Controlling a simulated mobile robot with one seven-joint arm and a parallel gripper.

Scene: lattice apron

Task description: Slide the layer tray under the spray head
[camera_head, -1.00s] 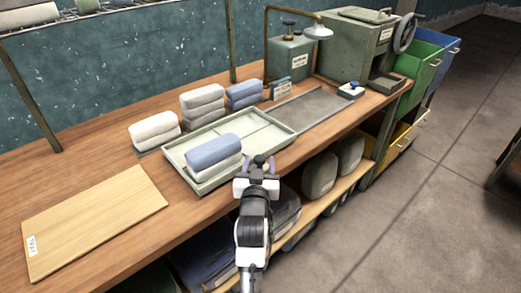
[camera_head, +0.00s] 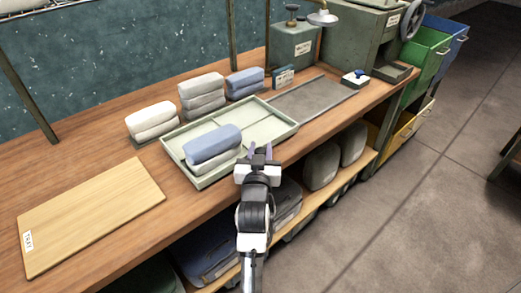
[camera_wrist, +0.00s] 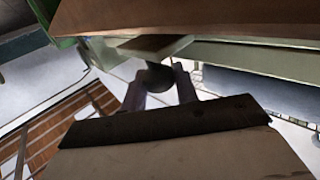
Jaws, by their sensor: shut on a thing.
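The pale green layer tray (camera_head: 262,122) lies on the wooden bench in the head view, with a blue folded cloth (camera_head: 212,143) on a white one (camera_head: 214,163) in its left half. Its right half is bare. My gripper (camera_head: 260,152) is at the tray's front edge. In the wrist view, my gripper (camera_wrist: 160,88) is shut on a dark round knob (camera_wrist: 158,75) below the tray's edge (camera_wrist: 150,45).
A grey metal plate with a rail (camera_head: 312,95) lies right of the tray. Folded cloth stacks (camera_head: 202,95) stand behind the tray. A wooden board (camera_head: 90,215) lies at left.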

